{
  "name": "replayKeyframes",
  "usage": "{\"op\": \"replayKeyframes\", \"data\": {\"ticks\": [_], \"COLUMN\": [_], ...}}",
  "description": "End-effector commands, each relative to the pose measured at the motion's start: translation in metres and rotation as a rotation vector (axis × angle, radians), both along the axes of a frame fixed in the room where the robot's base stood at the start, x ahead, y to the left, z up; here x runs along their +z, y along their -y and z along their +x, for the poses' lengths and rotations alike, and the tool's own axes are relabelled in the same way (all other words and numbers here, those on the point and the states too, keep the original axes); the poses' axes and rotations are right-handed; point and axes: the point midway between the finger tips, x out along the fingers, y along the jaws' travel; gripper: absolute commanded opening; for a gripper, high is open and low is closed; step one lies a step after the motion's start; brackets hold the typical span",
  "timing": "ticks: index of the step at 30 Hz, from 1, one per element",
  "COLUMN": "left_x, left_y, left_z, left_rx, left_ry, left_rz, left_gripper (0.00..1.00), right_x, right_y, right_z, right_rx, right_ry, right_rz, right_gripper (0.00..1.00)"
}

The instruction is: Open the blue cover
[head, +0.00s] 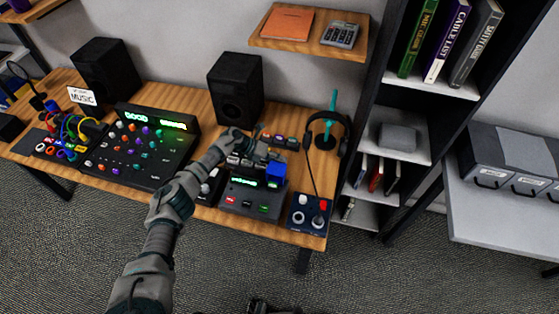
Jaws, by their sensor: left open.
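The blue cover (276,170) is a small bright blue block on the right end of a dark device (250,193) with a green display and red and green buttons. I cannot tell if the cover is tilted. My left gripper (252,148) is open, above the back of this device, just left of and behind the blue cover. It seems apart from the cover. Its fingers are small and dark against the device, so their exact gap is hard to see.
A headphone stand (330,125) and a small panel with knobs (310,213) stand to the right. A black speaker (235,88) is behind. A wooden shelf (310,38) hangs above.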

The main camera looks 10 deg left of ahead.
Motion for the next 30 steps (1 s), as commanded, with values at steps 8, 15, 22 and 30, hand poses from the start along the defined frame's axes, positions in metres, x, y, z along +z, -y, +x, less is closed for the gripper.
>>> {"op": "replayKeyframes", "data": {"ticks": [8,15,22,30], "left_x": [0.041,0.063,0.068,0.07], "left_y": [-0.047,-0.073,-0.076,-0.075], "left_z": [-0.013,-0.021,-0.022,-0.026], "left_rx": [0.003,0.002,0.001,-0.043], "left_ry": [0.002,-0.001,-0.002,0.023], "left_rz": [0.001,0.0,0.001,0.021], "left_gripper": [0.44,0.44,0.44,0.09], "right_x": [0.0,0.0,0.0,0.001], "right_y": [0.0,0.001,0.001,0.001], "right_z": [0.0,0.001,0.0,-0.001], "right_rx": [0.0,0.0,0.0,0.0], "right_ry": [0.0,0.0,0.0,-0.001], "right_rz": [-0.001,-0.001,0.0,0.0], "right_gripper": [0.4,0.4,0.4,0.4]}}
